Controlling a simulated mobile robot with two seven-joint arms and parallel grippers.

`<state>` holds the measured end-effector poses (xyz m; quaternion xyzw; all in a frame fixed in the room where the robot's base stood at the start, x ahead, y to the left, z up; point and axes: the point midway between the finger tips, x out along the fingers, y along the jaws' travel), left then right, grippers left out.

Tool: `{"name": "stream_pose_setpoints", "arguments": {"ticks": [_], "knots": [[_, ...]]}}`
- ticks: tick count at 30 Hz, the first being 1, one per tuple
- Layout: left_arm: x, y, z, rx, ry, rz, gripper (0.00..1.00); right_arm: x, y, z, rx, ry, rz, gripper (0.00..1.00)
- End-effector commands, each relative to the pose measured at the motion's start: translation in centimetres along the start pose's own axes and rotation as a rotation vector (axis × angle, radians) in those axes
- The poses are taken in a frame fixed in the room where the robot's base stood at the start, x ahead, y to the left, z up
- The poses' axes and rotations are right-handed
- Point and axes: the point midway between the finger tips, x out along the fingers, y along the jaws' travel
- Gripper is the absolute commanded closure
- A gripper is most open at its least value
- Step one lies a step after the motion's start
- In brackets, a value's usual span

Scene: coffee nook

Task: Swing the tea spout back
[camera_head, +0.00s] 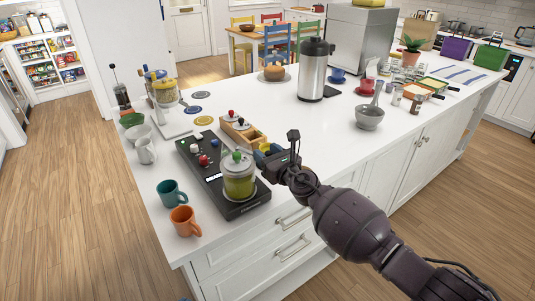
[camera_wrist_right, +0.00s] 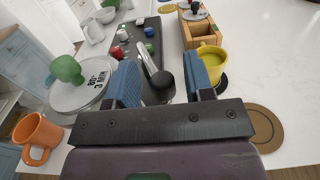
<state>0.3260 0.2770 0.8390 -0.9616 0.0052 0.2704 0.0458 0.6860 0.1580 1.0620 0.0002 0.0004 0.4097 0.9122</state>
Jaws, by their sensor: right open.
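The tea station is a long black base (camera_head: 203,160) with a glass tea jar (camera_head: 238,182) of green tea at its near end. The jar's lid (camera_wrist_right: 85,90) with a green knob shows at the left of the wrist view. The tea spout (camera_wrist_right: 149,61), a metal lever with a black ball end, lies between my right gripper's blue fingers in that view. My right gripper (camera_head: 267,150) is open beside the jar, at its right. Its fingers (camera_wrist_right: 161,66) stand either side of the spout with visible gaps. The spout is not clear in the head view. My left gripper is out of view.
A yellow cup of green liquid (camera_wrist_right: 210,55) stands close to the right finger. A wooden box (camera_head: 243,132) is behind the gripper. Teal (camera_head: 171,192) and orange (camera_head: 185,220) mugs stand near the counter's edge. The counter (camera_head: 300,122) is clear toward the steel dispenser (camera_head: 313,72).

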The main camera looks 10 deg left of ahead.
Motion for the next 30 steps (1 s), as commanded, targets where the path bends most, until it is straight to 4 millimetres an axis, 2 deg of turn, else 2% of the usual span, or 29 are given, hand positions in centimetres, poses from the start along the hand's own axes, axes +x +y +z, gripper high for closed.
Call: {"name": "stream_pose_setpoints", "arguments": {"ticks": [8,17,24,30], "knots": [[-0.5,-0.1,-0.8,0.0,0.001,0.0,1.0,-1.1,-0.1,0.2,-0.002,0.0,-0.001,0.52],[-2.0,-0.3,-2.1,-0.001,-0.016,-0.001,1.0,-5.8,-0.1,0.2,0.001,0.003,0.0,0.52],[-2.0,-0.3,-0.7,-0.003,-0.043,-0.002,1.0,-8.8,-0.1,0.0,-0.001,0.0,0.001,0.52],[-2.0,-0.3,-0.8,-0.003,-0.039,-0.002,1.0,-10.4,0.0,0.0,-0.001,-0.001,0.0,0.52]]}}
